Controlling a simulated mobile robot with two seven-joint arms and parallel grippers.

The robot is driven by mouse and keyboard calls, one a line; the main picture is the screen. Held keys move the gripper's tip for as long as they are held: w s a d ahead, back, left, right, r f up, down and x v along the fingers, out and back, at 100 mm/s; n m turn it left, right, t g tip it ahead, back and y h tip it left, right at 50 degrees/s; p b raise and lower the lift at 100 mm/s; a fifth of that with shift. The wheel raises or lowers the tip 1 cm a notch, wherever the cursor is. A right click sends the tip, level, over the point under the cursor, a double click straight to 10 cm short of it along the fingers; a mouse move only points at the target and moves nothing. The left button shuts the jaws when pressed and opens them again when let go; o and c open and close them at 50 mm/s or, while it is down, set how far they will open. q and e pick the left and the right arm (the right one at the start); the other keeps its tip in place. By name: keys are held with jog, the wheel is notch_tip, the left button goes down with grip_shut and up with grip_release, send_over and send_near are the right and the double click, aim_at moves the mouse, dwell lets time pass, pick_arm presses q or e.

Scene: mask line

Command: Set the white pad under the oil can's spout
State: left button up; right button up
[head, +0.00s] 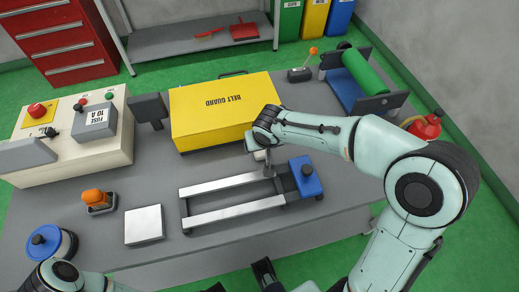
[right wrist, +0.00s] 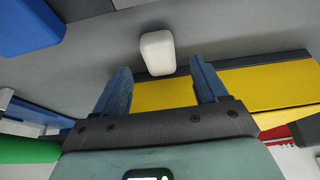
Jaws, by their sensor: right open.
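A small rounded white pad (right wrist: 157,52) lies on the grey bench in the right wrist view, ahead of and between my fingertips. In the head view the pad (head: 260,155) is mostly hidden beneath my right wrist, in front of the yellow belt guard. My right gripper (right wrist: 161,78) is open and empty, its two blue fingers apart and not visibly touching the pad. A red can (head: 425,126), apparently the oil can, is partly hidden behind my right arm at the right; its spout is unclear. My left gripper is not clearly visible.
The yellow belt guard (head: 222,110) stands behind the pad. A metal rail frame with a blue block (head: 305,177) is in front. A flat white square (head: 144,225) lies left of it. A green roller (head: 364,73) stands at the back right. Some bare bench shows at front left.

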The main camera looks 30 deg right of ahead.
jog(key=x, duration=0.3)
jog(key=shift+f, duration=0.15)
jog(key=c, duration=1.1)
jog(key=shift+c, duration=0.2)
notch_tip(320, 180, up, 20)
jog(key=p, duration=0.3)
jog(key=shift+c, duration=0.7)
jog(key=shift+m, duration=0.4)
jog(key=w+a+f+p, duration=0.1)
jog(key=w+f+p, duration=0.1)
jog(key=w+a+f+p, duration=0.2)
jog(key=w, duration=0.1)
jog(key=w+a+f+p, duration=0.2)
jog(key=w+f, duration=0.1)
jog(key=shift+a+p, duration=0.1)
jog(key=shift+p, duration=0.2)
jog(key=shift+w+a+f, duration=0.15)
jog(key=shift+a+f, duration=0.05)
jog(key=shift+f, duration=0.1)
